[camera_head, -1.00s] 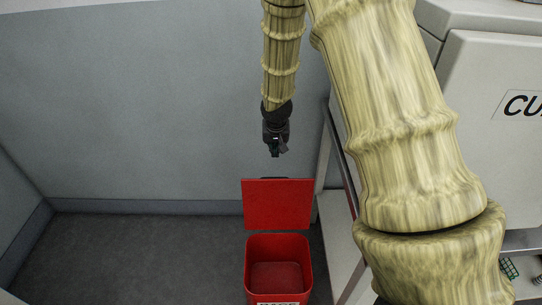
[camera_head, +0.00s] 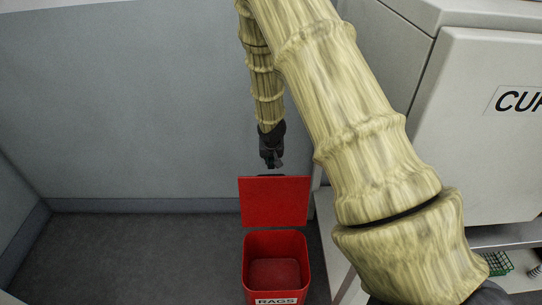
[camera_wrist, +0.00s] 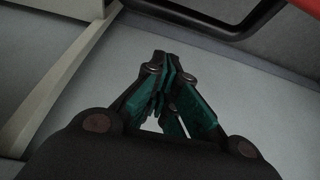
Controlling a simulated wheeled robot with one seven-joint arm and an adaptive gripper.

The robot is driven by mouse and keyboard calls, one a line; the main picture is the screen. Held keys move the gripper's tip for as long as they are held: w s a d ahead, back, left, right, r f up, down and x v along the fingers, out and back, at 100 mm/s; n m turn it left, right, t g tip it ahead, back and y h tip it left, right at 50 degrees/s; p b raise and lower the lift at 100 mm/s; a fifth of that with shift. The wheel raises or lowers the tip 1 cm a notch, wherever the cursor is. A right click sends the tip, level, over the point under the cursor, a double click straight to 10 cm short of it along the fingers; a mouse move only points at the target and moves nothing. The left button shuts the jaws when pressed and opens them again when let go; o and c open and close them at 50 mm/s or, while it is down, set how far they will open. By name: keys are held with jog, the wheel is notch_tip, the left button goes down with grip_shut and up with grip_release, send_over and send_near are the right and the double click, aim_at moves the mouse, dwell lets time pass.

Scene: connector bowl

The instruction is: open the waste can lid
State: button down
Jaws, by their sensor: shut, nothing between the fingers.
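The red waste can (camera_head: 275,272) stands on the floor with a "RAGS" label on its front. Its red lid (camera_head: 274,202) stands upright at the back, and the can's opening is uncovered. The inside looks empty. My gripper (camera_head: 272,166) is just above the lid's top edge in the head view. It is shut with nothing in it; its fingertips meet in the wrist view (camera_wrist: 160,62). A dark bar with a red edge (camera_wrist: 225,15) shows at the top of the wrist view, apart from the fingers. I cannot tell whether the gripper touches the lid.
A grey wall (camera_head: 130,100) is behind the can. A white cabinet (camera_head: 490,120) with partly hidden lettering stands at right, above a shelf with a green basket (camera_head: 498,263). The dark floor (camera_head: 130,255) left of the can is clear.

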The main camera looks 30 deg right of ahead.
jog(key=shift+s+a, duration=0.35)
jog(key=shift+s, duration=0.2)
jog(key=shift+s+a, duration=0.3)
jog(key=shift+s, duration=0.25)
jog(key=shift+s+a, duration=0.1)
